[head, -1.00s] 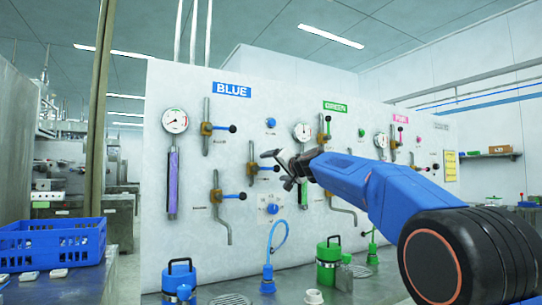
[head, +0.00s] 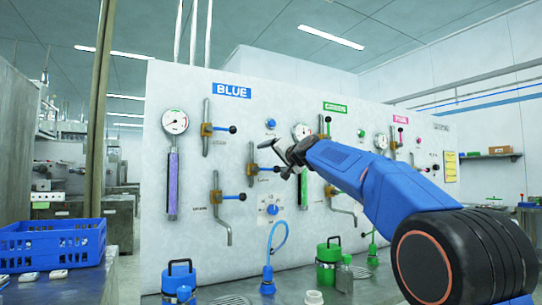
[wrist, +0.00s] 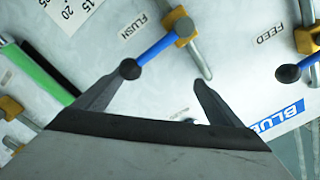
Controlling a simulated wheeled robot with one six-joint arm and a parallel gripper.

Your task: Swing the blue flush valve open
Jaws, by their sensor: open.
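The blue flush valve (head: 252,169) has a brass body, a blue lever and a black ball knob. In the head view its lever points right, roughly level. The wrist view looks tilted and shows the flush valve (wrist: 183,27) beside the FLUSH label, with its lever reaching toward my gripper (wrist: 157,88). The knob appears at the fingertip opening, nearer the left finger; I cannot tell whether they touch. My gripper (head: 279,160) is open and empty, just right of the valve in the head view, and partly covers the knob there.
Two similar blue-levered valves (head: 207,130) (head: 215,197) are close by on the white panel; the FEED valve (wrist: 308,42) is at the wrist view's right. A round white gauge (head: 302,131) and a green tube (head: 302,187) are near my gripper. A blue crate (head: 50,243) stands left.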

